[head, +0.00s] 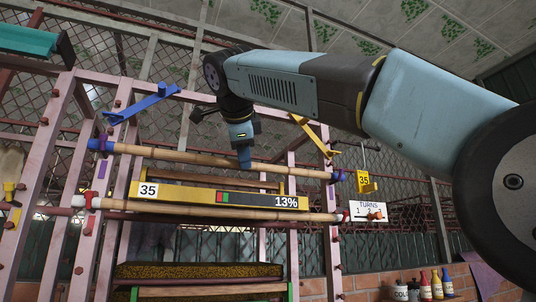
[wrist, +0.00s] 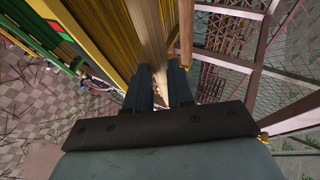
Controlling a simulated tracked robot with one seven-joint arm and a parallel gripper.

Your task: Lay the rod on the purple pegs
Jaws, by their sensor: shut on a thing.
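My gripper (head: 243,160) points down at the middle of the upper wooden rod (head: 190,158) and is shut on it. The rod spans the pink rack and slopes slightly down to the right. Its left end meets a blue-purple piece (head: 101,146), and its right end meets a purple piece (head: 338,177). I cannot tell whether the pegs bear its weight. In the wrist view the rod (wrist: 150,35) runs away from me between the two dark fingers (wrist: 159,88).
A blue lever (head: 142,104) and a yellow lever (head: 317,138) flank the gripper. A TURNS sign (head: 367,211) hangs right. Bottles (head: 425,288) stand lower right.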

